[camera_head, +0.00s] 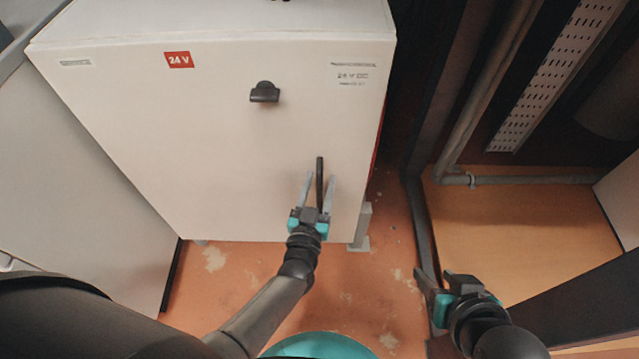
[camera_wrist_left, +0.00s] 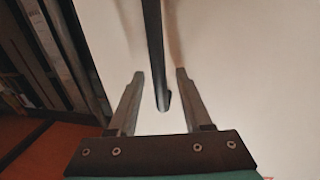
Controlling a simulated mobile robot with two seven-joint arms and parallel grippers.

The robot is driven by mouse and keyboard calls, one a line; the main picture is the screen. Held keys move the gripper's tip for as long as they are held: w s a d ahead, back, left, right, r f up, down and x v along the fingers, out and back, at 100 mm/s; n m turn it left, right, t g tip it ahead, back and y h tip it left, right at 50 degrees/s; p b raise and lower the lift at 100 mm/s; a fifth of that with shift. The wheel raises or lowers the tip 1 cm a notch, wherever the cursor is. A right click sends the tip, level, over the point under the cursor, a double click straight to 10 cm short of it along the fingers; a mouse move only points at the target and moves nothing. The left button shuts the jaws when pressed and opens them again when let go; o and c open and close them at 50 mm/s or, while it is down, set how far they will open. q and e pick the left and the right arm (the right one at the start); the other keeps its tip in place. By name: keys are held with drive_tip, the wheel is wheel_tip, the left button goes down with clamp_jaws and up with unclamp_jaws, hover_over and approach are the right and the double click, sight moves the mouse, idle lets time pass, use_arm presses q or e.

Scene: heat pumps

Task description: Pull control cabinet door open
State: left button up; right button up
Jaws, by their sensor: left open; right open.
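The white control cabinet door (camera_head: 215,150) fills the upper left of the head view and looks shut. A black vertical bar handle (camera_head: 320,172) sits near its lower right edge. My left gripper (camera_head: 319,182) is open, its two fingers on either side of the handle. In the left wrist view the handle (camera_wrist_left: 155,60) runs down between the open fingertips of my left gripper (camera_wrist_left: 160,74), with a gap on each side. My right gripper (camera_head: 444,276) is open and empty, low and to the right, away from the cabinet.
Another white cabinet (camera_head: 70,190) stands at left. Pipes (camera_head: 490,80) and a dark frame post (camera_head: 420,220) are at right. Orange floor (camera_head: 350,290) is open below.

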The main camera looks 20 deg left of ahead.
use_arm(q)
clamp_jaws()
idle(0.5)
idle(1.0)
